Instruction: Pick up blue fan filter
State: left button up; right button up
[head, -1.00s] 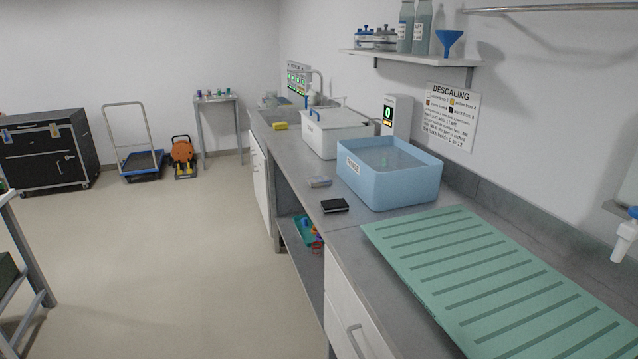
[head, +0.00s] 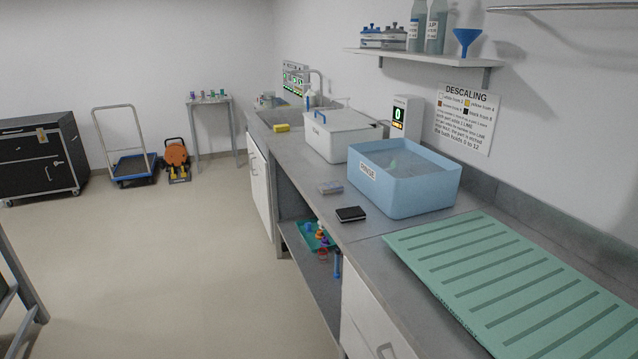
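I cannot make out a blue fan filter for certain. A teal tray (head: 304,236) on the shelf under the counter holds several small coloured pieces (head: 321,233), some blue, orange and red, too small to identify. A blue upright object (head: 337,264) stands near the tray on that shelf. More small coloured items (head: 208,94) stand on a little table at the back, also too small to identify. Neither of my grippers is in view.
The counter carries a green ribbed mat (head: 510,280), a blue RINSE basin (head: 400,190), a white lidded tank (head: 338,145), a black box (head: 351,214) and a yellow sponge (head: 282,128). A blue trolley (head: 133,168) and black cabinet (head: 40,160) stand at the back left.

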aim_at(326, 189)
jog(key=i+j+z, duration=0.2)
jog(key=i+j, duration=0.15)
jog(key=j, duration=0.3)
jog(key=i+j+z, duration=0.1)
jog(key=j, duration=0.25)
jog(key=i+j, duration=0.25)
jog(key=i+j+z, duration=0.15)
jog(key=j, duration=0.3)
jog(key=i+j+z, duration=0.1)
jog(key=j, duration=0.25)
jog(key=i+j+z, duration=0.1)
jog(key=j, duration=0.3)
